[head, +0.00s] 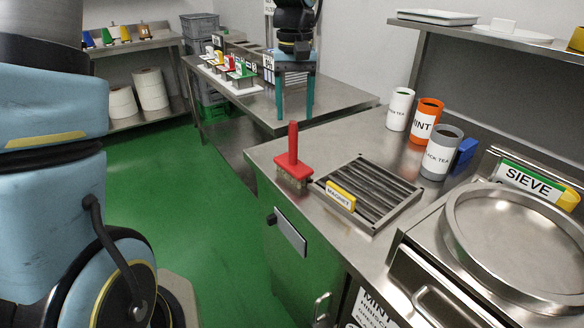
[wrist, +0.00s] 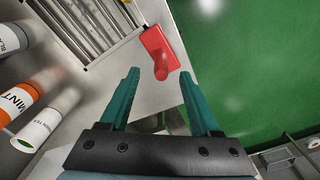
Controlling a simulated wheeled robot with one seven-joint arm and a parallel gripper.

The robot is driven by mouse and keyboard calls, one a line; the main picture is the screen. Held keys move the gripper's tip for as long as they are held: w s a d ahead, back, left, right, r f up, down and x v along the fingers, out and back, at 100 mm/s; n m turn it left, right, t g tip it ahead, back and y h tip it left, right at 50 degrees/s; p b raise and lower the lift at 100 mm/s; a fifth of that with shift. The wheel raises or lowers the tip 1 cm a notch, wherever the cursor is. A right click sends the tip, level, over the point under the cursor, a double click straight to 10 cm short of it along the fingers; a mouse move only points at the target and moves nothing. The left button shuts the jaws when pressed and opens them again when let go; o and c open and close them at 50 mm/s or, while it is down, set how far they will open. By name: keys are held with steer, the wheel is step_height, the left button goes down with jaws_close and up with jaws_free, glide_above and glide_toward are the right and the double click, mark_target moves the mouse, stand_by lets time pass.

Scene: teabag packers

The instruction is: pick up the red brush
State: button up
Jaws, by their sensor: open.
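The red brush (head: 293,167) stands upright near the left edge of the steel counter in the head view, bristles down and handle up. In the wrist view the brush (wrist: 157,44) shows from above, beyond the fingertips, its handle pointing toward me. My gripper (head: 296,96) hangs in the head view with two teal fingers pointing down, farther back than the brush and apart from it. In the wrist view my gripper (wrist: 158,72) is open, with nothing between its fingers.
A magnet grate (head: 370,192) lies right of the brush. Canisters, the mint one (head: 425,120) among them, stand behind it. A sieve (head: 515,240) is at the right. Green floor (head: 195,225) lies left of the counter. A second table (head: 340,98) is behind.

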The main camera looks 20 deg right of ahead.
steer(key=shift+w+d+f, duration=0.1)
steer(key=shift+w+f, duration=0.05)
steer(key=shift+f, duration=0.5)
steer(key=shift+w+d+f, duration=0.1)
steer(key=shift+w+f, duration=0.05)
steer(key=shift+f, duration=0.45)
steer(key=p, duration=0.2)
glide_above(293, 164)
steer(key=w, duration=0.1)
steer(key=shift+d+f, duration=0.15)
steer(key=shift+f, duration=1.35)
steer(key=shift+d+f, duration=0.1)
steer(key=shift+f, duration=1.35)
steer(key=shift+c, duration=0.3)
jaws_close()
